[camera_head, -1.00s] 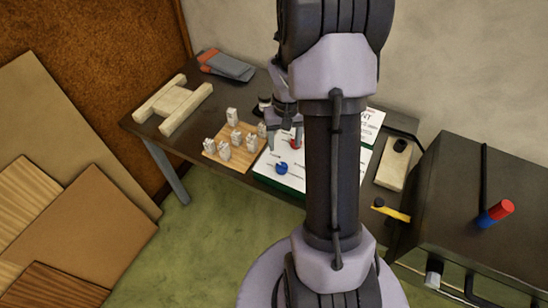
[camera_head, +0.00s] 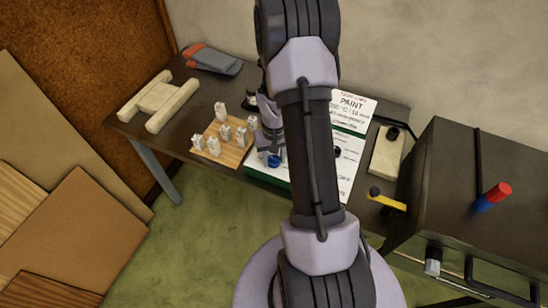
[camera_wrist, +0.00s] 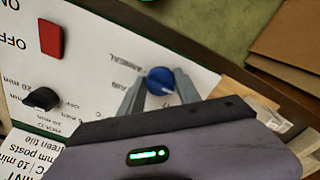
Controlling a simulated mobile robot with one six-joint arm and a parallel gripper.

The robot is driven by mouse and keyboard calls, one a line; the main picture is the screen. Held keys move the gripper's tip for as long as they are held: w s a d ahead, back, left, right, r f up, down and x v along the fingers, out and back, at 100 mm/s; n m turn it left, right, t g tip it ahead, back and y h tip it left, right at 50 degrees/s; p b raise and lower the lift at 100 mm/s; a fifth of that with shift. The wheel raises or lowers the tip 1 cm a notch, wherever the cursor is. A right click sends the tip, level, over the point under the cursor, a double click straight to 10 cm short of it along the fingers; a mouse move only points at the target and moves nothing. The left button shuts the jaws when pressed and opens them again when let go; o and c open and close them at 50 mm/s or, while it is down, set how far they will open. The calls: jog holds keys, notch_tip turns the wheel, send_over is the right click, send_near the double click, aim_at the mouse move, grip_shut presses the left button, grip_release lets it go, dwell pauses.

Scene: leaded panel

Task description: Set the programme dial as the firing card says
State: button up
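The blue dial (camera_head: 274,161) sits on a white control panel (camera_head: 351,160) on the table; it shows larger in the wrist view (camera_wrist: 161,81). "ANNEAL" reads upside down beside it; its other labels are partly hidden or too small. My gripper (camera_wrist: 160,84) is at the dial, one finger on each side; it looks open, with firm contact unclear. The firing card (camera_head: 352,108) behind the panel reads "PAINT", with a temperature I cannot read surely and "10 min". A black hold knob (camera_wrist: 42,99) and a red ON/OFF switch (camera_wrist: 51,38) share the panel.
A wooden board (camera_head: 226,148) with several small pale posts is left of the panel. A dark kiln (camera_head: 478,190) with a red-and-blue peg stands at the right. A yellow-handled tool (camera_head: 388,200) lies between. My arm hides part of the panel.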

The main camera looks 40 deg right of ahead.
grip_shut()
jog(key=shift+m, duration=0.3)
jog(key=shift+f+m+b, duration=0.15)
jog(key=shift+m+b, duration=0.8)
jog(key=shift+m, duration=0.05)
jog(key=m+b, duration=0.2)
jog(key=m, duration=0.1)
jog(key=shift+m, duration=0.3)
jog(key=m+b, duration=0.3)
jog(key=m, duration=0.2)
jog(key=shift+w+a, duration=0.1)
jog(key=shift+m, duration=0.4)
jog(key=shift+r, duration=0.2)
jog(key=o, duration=0.6)
grip_release()
jog(key=shift+c, duration=0.2)
